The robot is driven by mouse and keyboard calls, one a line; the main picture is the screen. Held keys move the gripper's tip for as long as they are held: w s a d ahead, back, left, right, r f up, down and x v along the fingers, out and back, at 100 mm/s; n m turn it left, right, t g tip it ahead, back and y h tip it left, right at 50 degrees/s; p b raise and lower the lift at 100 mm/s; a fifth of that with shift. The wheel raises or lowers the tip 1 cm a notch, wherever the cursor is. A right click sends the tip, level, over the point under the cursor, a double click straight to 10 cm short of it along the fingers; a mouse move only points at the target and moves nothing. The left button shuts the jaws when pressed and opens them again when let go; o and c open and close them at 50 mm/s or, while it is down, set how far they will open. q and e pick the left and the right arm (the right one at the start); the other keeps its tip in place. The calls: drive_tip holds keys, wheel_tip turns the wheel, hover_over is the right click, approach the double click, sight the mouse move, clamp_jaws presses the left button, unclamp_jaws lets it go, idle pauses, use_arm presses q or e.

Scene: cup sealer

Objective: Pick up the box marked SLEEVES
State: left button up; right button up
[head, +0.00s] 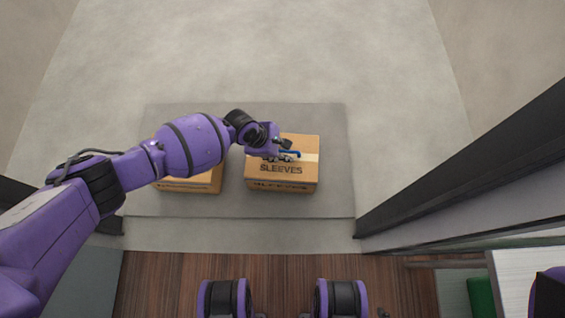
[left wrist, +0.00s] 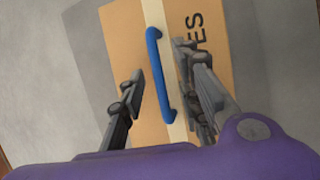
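The cardboard box marked SLEEVES (head: 283,180) stands on a grey mat (head: 334,195). It has a pale tape strip and a blue handle (left wrist: 153,70) on its top. My left gripper (head: 280,158) is over the top of this box in the head view. In the left wrist view the left gripper (left wrist: 160,85) is open, with one finger on each side of the blue handle and gaps between fingers and handle. Part of the lettering is hidden by a finger there. My right gripper is not in view.
A second cardboard box (head: 200,183) stands left of the SLEEVES box, mostly hidden under my left arm. A dark-edged panel (head: 460,165) runs along the right. The pale floor (head: 270,60) beyond the mat is clear.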

use_arm(q)
drive_tip(key=shift+d, duration=0.1)
clamp_jaws()
drive_tip(key=shift+w, duration=0.1)
idle(0.4)
